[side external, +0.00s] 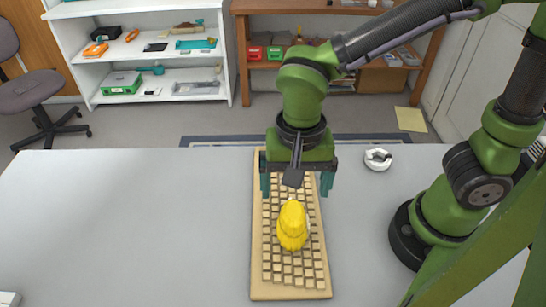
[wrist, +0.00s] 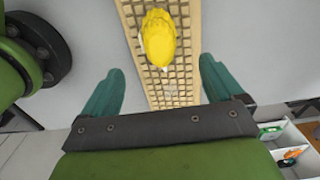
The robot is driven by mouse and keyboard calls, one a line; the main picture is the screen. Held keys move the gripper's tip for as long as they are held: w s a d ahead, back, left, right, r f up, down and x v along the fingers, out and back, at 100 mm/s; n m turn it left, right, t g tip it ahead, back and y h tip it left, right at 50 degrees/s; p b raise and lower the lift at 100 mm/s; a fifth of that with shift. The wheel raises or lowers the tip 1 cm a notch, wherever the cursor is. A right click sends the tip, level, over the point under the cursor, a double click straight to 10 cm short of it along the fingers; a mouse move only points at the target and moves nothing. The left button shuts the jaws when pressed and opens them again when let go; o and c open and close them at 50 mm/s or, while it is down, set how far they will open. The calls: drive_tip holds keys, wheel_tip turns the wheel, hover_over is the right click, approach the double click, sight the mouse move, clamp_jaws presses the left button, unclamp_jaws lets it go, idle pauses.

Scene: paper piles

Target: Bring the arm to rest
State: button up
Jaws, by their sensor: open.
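My gripper (side external: 296,184) is open and empty above the far half of a beige keyboard (side external: 291,283). Its two teal fingers are wide apart and also show in the wrist view (wrist: 160,92). A yellow object (side external: 292,226), lumpy and rounded, lies on the keyboard, nearer the side camera than my gripper. The yellow object shows at the top of the wrist view (wrist: 159,38), beyond the fingertips and apart from them. A small pale part shows at its edge; I cannot tell what it is. The keyboard's far end is partly hidden behind my gripper.
A white ring-shaped object (side external: 378,159) lies on the grey table (side external: 130,220) right of my gripper. A small white item (side external: 9,298) is at the near left corner. The table's left side is clear. Shelves (side external: 150,60) with various items stand behind, with an office chair (side external: 32,90).

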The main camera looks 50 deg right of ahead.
wheel_tip(320, 180, up, 5)
drive_tip(key=d+r+n+t+y, duration=0.1)
drive_tip(key=d+r+n+t, duration=0.1)
drive_tip(key=d, duration=0.6)
drive_tip(key=w+d+r+n+t+y, duration=0.1)
drive_tip(key=d+r+n+t, duration=0.2)
drive_tip(key=d+t, duration=0.2)
drive_tip(key=d, duration=0.2)
drive_tip(key=shift+d, duration=0.4)
